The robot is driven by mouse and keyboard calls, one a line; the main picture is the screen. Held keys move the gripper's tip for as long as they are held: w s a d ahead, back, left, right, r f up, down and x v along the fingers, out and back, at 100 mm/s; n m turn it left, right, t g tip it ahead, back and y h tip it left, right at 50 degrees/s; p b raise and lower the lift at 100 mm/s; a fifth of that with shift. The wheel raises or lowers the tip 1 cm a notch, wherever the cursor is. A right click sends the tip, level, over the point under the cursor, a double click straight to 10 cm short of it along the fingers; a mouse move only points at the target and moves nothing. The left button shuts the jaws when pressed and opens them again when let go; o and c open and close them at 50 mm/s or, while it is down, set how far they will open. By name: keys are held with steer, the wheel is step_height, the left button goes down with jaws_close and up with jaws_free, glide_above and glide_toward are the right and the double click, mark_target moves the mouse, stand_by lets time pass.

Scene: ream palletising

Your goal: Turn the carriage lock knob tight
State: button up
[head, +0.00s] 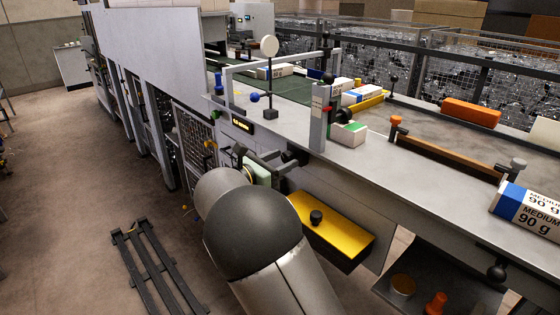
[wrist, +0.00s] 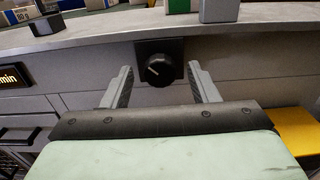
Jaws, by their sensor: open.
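A round black knob (wrist: 158,71) with a pale pointer line sits on a square black plate on the grey front panel, below the table edge. No label shows that it is the carriage lock knob. My gripper (wrist: 160,78) is open and empty in front of it, one finger to each side, and touches nothing that I can see. In the head view my gripper (head: 281,159) is at the panel, right of the lit display (head: 240,122), and the knob is mostly hidden. Another dark round knob (head: 497,271) hangs under the table edge at the right.
A yellow tray (head: 345,228) with a black knob juts out below and right of my gripper. The table (head: 440,190) above carries a grey post (head: 319,118), a small box (head: 348,134) and a paper ream (head: 528,208). The floor at left is mostly free, with a dark pallet frame (head: 158,265).

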steer(key=c, duration=1)
steer(key=shift+o, duration=0.2)
steer(key=shift+f+m+b, duration=0.1)
steer(key=shift+m+b, duration=0.3)
steer(key=shift+b, duration=0.1)
steer(key=shift+f+m+b, duration=0.15)
steer(key=shift+m+b, duration=0.45)
steer(key=shift+b, duration=0.1)
steer(key=m+b, duration=0.2)
steer(key=shift+m+b, duration=0.3)
steer(key=shift+b, duration=0.05)
steer(key=m+b, duration=0.5)
steer(key=b, duration=0.1)
steer(key=shift+f, duration=0.1)
steer(key=m+b, duration=0.4)
steer(key=b, duration=0.1)
steer(key=shift+m, duration=0.4)
steer(key=m+b, duration=0.3)
steer(key=shift+r+b, duration=0.2)
steer(key=shift+b, duration=0.2)
steer(key=shift+r+m, duration=0.1)
steer(key=shift+m, duration=0.3)
